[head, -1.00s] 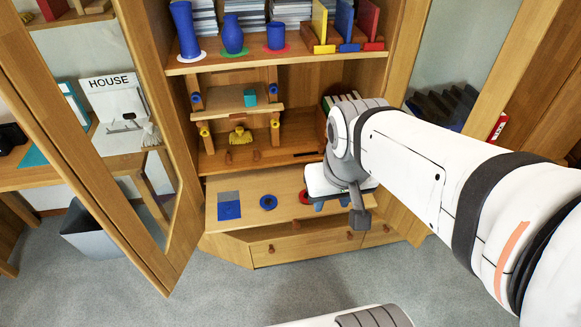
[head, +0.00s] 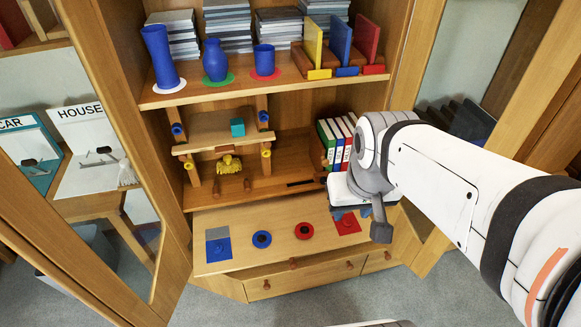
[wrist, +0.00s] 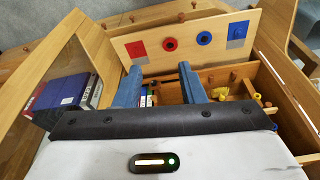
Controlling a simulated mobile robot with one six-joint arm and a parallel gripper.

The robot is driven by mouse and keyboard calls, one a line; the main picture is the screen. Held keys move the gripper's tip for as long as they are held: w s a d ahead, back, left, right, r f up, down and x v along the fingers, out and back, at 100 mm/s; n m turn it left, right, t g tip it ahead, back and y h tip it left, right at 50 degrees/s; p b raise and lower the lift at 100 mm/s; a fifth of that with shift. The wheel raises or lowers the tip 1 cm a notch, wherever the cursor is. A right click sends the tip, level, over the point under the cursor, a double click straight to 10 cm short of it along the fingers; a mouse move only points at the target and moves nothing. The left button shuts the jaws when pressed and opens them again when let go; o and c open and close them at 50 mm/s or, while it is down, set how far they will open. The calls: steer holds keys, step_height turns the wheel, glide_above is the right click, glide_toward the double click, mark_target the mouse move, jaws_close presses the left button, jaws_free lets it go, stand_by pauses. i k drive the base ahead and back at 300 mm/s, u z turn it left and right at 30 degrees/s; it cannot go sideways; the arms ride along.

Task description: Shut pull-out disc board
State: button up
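The pull-out disc board (head: 282,220) is a light wooden panel that sticks out from the cabinet below the lower shelf. It bears a blue square (head: 218,250), a blue disc (head: 262,239), a red disc (head: 304,231) and a red square (head: 347,226). The board also shows in the wrist view (wrist: 188,25). My gripper (wrist: 158,78) is open, its two blue fingers apart with nothing between them. In the head view it is over the board's right end, and my wrist hides part of that area. I cannot tell whether the fingers touch the board.
Drawers with round knobs (head: 292,265) lie below the board. Glass doors stand open at left (head: 75,190) and right. The lower shelf holds binders (head: 333,140) and a small wooden stand with a yellow piece (head: 229,163). Blue vases (head: 215,62) stand above. Grey floor is free in front.

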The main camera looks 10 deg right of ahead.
mark_target(223, 236)
steer(key=z, duration=0.05)
steer(key=i, duration=0.3)
steer(key=z, duration=1)
steer(key=k, duration=0.7)
steer(key=u, duration=0.75)
